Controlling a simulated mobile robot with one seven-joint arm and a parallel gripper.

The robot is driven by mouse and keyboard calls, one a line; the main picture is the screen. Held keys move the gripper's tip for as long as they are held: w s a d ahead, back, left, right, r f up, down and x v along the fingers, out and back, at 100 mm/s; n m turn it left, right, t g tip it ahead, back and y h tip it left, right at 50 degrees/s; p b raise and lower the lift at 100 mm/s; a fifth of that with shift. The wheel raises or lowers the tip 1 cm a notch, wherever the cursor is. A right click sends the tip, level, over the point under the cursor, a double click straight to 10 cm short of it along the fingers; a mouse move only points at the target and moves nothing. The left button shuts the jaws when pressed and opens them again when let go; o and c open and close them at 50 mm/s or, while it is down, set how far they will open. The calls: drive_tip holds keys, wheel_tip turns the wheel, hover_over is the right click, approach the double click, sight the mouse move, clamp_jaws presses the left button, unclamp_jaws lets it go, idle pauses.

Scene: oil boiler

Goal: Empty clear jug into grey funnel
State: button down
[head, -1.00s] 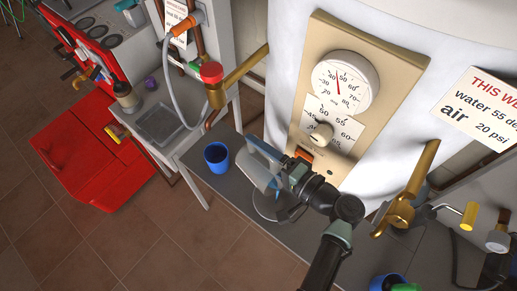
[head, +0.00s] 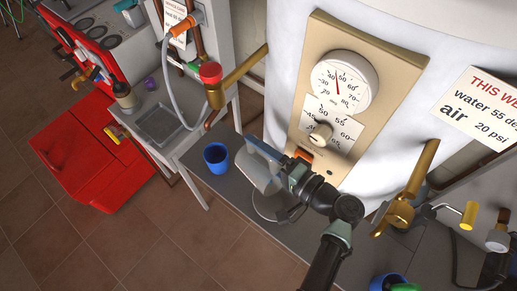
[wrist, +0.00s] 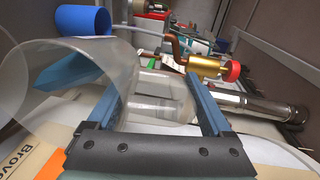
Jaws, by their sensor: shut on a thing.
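The clear jug (head: 258,172) is held tilted in my gripper (head: 274,166), above the grey counter by the white tank. In the wrist view the jug's clear body (wrist: 160,98) lies between the two blue-grey fingers of my gripper (wrist: 158,85), which are shut on it. A wide clear flared part (wrist: 60,85) shows at the left of that view; I cannot tell whether it belongs to the jug. A grey round thing (head: 268,208) lies partly hidden below the jug and gripper; I cannot tell whether it is the grey funnel. The jug's contents cannot be made out.
A blue cup (head: 217,158) stands on the counter left of the jug. A brass valve with a red knob (head: 211,75) and pipe project above it. The tank's gauge panel (head: 355,90) is close behind my gripper. Another brass valve (head: 398,215) is at right.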

drive_tip(key=shift+s+d+f+b, duration=0.15)
drive_tip(key=shift+b, duration=0.4)
drive_tip(key=shift+s+d+t+y+b, duration=0.15)
drive_tip(key=shift+t+y+b, duration=0.15)
idle(0.7)
drive_tip(key=shift+r, duration=0.2)
